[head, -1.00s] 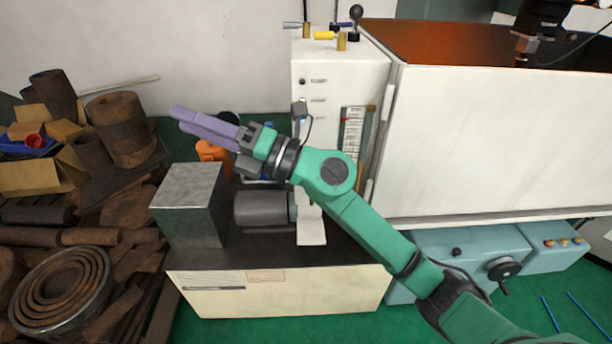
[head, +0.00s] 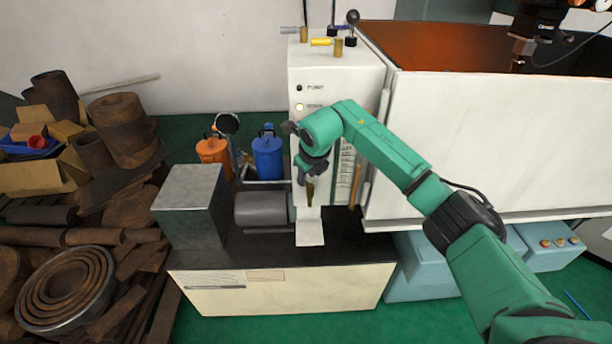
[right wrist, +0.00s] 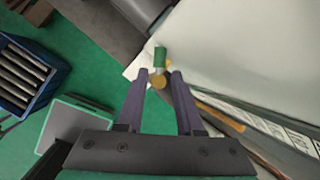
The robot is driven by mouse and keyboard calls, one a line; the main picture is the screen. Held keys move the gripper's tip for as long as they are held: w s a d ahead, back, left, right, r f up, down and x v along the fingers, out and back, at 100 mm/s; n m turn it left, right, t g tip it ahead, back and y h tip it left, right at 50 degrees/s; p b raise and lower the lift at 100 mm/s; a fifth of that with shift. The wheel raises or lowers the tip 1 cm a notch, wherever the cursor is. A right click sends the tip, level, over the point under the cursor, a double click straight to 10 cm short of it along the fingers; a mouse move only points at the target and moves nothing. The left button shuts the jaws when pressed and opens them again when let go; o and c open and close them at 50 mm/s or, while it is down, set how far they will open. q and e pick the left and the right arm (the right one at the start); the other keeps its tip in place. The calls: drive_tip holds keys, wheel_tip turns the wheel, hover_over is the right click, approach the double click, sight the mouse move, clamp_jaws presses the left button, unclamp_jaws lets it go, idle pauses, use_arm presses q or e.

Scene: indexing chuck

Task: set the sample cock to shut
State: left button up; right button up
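The sample cock shows in the right wrist view as a green handle (right wrist: 159,57) with a round brass part (right wrist: 158,82) below it, beside the white cabinet wall. My right gripper (right wrist: 159,86) is open, its two purple fingers on either side of the brass part, with a gap left; I cannot tell whether they touch it. In the head view my right gripper (head: 308,178) points down at the cabinet's front, and a small brass piece (head: 310,194) shows just below it. The wrist hides most of the cock there. My left gripper is not in view.
The white cabinet (head: 308,77) carries other small valves on top, one with a yellow handle (head: 322,42). A grey motor (head: 260,211) and metal block (head: 188,205) stand left on the bench. Blue (head: 267,158) and orange (head: 212,150) containers stand behind. Rusty scrap fills the left.

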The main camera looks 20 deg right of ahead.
sight(305, 186)
drive_tip(key=shift+x, duration=1.5)
clamp_jaws()
drive_tip(key=shift+s+a+r+n+g+y+b, duration=0.1)
drive_tip(key=shift+s+n+g+y+b, duration=0.15)
drive_tip(key=shift+n+y+b, duration=1)
drive_tip(key=shift+s+a+f+n+g+y+b, duration=0.1)
drive_tip(key=shift+n+g+b, duration=0.3)
drive_tip(key=shift+n, duration=1.9)
drive_tip(key=shift+s+a+r+n+g+y+b, duration=0.1)
drive_tip(key=shift+s+n+g+y+b, duration=0.15)
drive_tip(key=shift+n+y+b, duration=1)
drive_tip(key=shift+n+h+p, duration=0.45)
drive_tip(key=shift+n+h, duration=0.15)
